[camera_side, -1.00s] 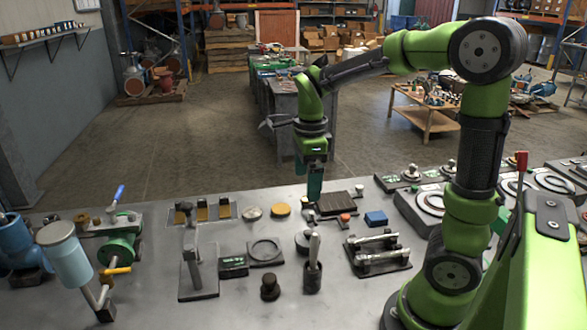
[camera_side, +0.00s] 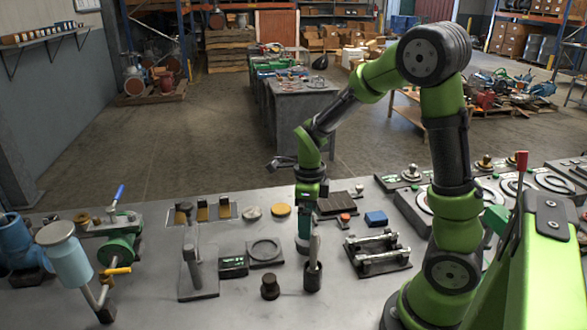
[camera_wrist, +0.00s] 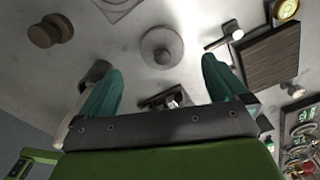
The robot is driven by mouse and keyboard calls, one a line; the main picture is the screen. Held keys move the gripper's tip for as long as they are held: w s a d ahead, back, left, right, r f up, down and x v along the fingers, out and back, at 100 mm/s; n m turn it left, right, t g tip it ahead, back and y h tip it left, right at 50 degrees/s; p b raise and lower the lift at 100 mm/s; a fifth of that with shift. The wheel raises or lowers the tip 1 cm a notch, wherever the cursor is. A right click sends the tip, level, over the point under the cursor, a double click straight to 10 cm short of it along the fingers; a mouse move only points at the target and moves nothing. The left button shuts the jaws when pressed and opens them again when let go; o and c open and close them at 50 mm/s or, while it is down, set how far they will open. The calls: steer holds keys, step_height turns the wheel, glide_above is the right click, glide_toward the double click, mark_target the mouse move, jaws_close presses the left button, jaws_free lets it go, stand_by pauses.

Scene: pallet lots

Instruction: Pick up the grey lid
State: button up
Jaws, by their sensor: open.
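The grey lid (camera_wrist: 155,57) is a round disc with a small knob in its middle. It lies flat on the table and shows in the upper middle of the wrist view. My gripper (camera_wrist: 162,68) is open, with one teal finger on each side of the picture and nothing between them. In the wrist view the lid lies just beyond the gap between the fingertips. In the side view my gripper (camera_side: 303,243) points down low over the lid's place, and the lid is mostly hidden there. I cannot tell whether the fingers touch it.
A square plate with a ring (camera_side: 265,252) and a dark knob (camera_side: 270,287) lie to the left. A slatted dark plate (camera_side: 338,203) and a railed fixture (camera_side: 378,254) lie to the right.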

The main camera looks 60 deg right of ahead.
steer(key=shift+w+d+f, duration=0.1)
steer(key=shift+d+f, duration=0.05)
steer(key=shift+f, duration=2.55)
steer(key=c, duration=1.1)
